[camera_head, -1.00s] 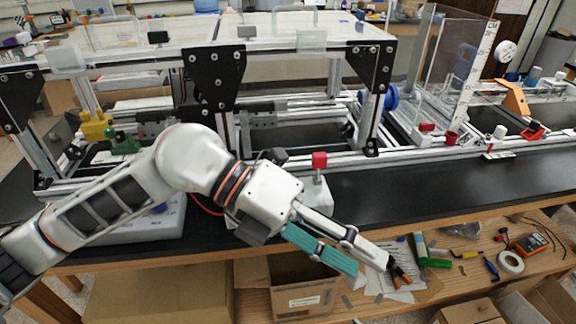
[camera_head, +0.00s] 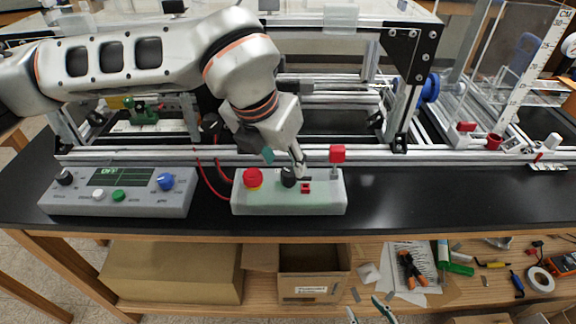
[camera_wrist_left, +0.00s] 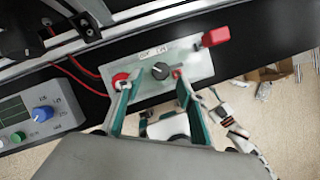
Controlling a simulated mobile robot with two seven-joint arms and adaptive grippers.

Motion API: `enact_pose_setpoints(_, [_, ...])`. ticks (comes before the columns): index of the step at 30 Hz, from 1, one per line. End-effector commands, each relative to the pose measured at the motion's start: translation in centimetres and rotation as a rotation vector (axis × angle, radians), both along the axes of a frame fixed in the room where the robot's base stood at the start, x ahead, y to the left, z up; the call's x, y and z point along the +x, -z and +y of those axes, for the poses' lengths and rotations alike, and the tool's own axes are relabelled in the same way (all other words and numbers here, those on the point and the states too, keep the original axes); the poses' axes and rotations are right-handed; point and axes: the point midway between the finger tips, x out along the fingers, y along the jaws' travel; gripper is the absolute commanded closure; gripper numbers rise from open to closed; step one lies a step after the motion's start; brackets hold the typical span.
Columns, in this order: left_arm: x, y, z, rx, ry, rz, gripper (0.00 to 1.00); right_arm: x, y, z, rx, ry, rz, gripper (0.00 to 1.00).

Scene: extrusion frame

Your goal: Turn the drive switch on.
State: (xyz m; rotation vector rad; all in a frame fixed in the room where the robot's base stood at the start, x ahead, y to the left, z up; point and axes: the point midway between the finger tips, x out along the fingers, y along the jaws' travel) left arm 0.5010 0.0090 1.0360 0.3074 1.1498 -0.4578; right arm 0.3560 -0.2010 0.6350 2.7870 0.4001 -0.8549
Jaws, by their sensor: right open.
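A light grey switch box (camera_head: 325,203) stands on the black bench. It carries a red mushroom button (camera_head: 253,178), a black rotary knob (camera_head: 288,177), a small red switch (camera_head: 306,188) and a raised red block (camera_head: 337,154). In the left wrist view, small labels sit above the black knob (camera_wrist_left: 160,71); its exact setting is unclear. My left gripper (camera_head: 284,164) is over the box. Its open teal fingers (camera_wrist_left: 151,82) lie on either side of the knob, seemingly not closed on it. My right gripper (camera_head: 369,312) is open at the bottom edge of the head view, mostly cut off.
A grey control unit (camera_head: 120,202) with a display and knobs stands left of the box. Red cables (camera_head: 204,178) run behind. The black bench top (camera_head: 440,195) is clear to the right. Tools lie on the lower shelf.

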Motion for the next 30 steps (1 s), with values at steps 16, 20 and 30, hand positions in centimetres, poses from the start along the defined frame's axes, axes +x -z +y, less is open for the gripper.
enact_pose_setpoints(16, [1.3,3.6,-0.8,-0.001,0.003,0.000,0.61,0.0,-0.3,0.0,0.000,0.000,-0.001,0.55])
enact_pose_setpoints(20, [1.2,3.6,-0.8,-0.001,0.003,0.001,0.71,0.0,-0.3,0.0,0.000,0.000,-0.001,0.55])
enact_pose_setpoints(30, [1.3,3.6,-0.8,-0.001,0.007,0.001,0.99,0.0,-0.2,0.0,0.000,0.000,-0.001,0.55])
